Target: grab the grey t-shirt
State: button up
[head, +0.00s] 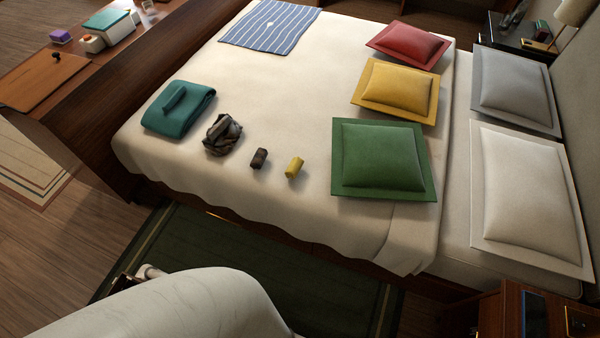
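A crumpled dark grey cloth (222,134), which looks like the grey t-shirt, lies bunched on the white bed cover near the bed's near edge. It sits just right of a folded teal blanket (180,108) and left of a small dark rolled item (259,158). My white arm fills the lower left of the head view, below the bed and apart from the cloth. Small dark and pale parts show past the arm's left side, perhaps of my gripper. Its fingers cannot be made out. No wrist view is given.
A yellow roll (294,167) and green (381,160), yellow (397,87) and red (408,43) cushions lie to the right on the bed (290,100). A striped cloth (269,26) lies at the back.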

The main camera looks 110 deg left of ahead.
aim_at(225, 131)
jog(key=i+u, duration=0.1)
jog(key=u, duration=0.3)
jog(key=l+u, duration=0.1)
jog(key=u, duration=0.3)
jog(key=i+l+u, duration=0.1)
jog(key=u, duration=2.1)
